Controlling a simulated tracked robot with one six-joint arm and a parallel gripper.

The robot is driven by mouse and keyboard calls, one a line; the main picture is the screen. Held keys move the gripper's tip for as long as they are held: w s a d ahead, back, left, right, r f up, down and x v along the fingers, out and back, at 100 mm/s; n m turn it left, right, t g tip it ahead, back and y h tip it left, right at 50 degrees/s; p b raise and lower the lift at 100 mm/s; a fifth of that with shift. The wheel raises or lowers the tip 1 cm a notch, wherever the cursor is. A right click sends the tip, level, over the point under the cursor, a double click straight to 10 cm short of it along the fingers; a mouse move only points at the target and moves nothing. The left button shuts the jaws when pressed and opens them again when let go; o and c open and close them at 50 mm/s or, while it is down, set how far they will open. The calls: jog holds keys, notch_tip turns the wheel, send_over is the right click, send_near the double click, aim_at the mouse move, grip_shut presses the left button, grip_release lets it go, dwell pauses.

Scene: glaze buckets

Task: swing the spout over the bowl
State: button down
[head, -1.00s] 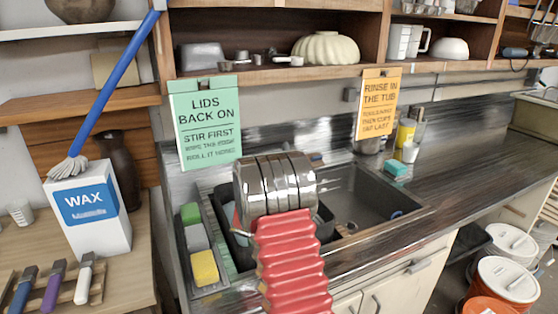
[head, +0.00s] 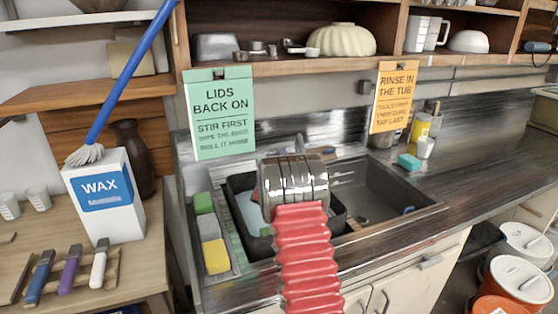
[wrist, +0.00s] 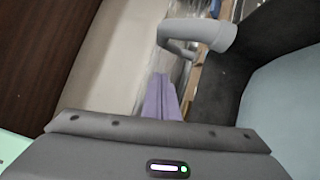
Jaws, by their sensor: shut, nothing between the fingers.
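A grey curved spout-like pipe (wrist: 200,34) shows at the top of the wrist view, its hooked end toward the left. My gripper (wrist: 161,85) has purple fingers, shut and empty, below the pipe in that view; a gap shows between them in the picture. In the head view my arm hides the gripper and the spout.
A green sign (head: 219,113) and an orange sign (head: 394,97) hang from the shelf edge above the sink. A sponge caddy (head: 222,275) lies left of the tub. A teal sponge (head: 409,161) and cups stand on the right counter. A wax box (head: 104,195) stands left.

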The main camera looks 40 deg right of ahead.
jog(key=shift+s+d+r, duration=0.15)
jog(key=shift+s+d, duration=0.1)
jog(key=shift+d, duration=0.5)
jog(key=shift+s+d+r, duration=0.15)
jog(key=shift+s+d, duration=0.05)
jog(key=shift+d, duration=0.5)
jog(key=shift+s+d+r, duration=0.15)
jog(key=shift+s+d, duration=0.1)
jog(key=shift+d, duration=0.5)
